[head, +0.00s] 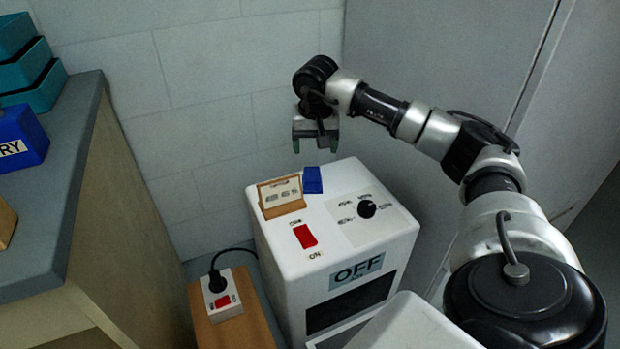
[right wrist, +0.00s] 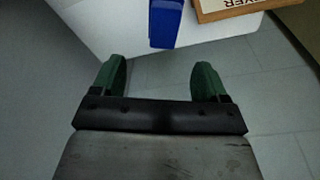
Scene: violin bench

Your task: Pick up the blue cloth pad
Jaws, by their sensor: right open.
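The blue cloth pad (head: 312,180) is a small blue block on top of the white machine (head: 284,236), at its back edge, right of a wooden card stand. It also shows in the right wrist view (right wrist: 166,22), at the top middle, beyond the fingertips. My right gripper (head: 315,146) is open and empty, above and behind the pad in the head view, apart from it. Its two green fingertips (right wrist: 160,78) are spread in the right wrist view, with floor between them. My left gripper is not in view.
The wooden card stand (head: 281,196) stands close left of the pad. A red switch (head: 305,236) and a black knob (head: 367,209) are on the machine top. A power strip (head: 222,294) sits on a wooden block at lower left. A grey-topped bench (head: 62,170) is at left.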

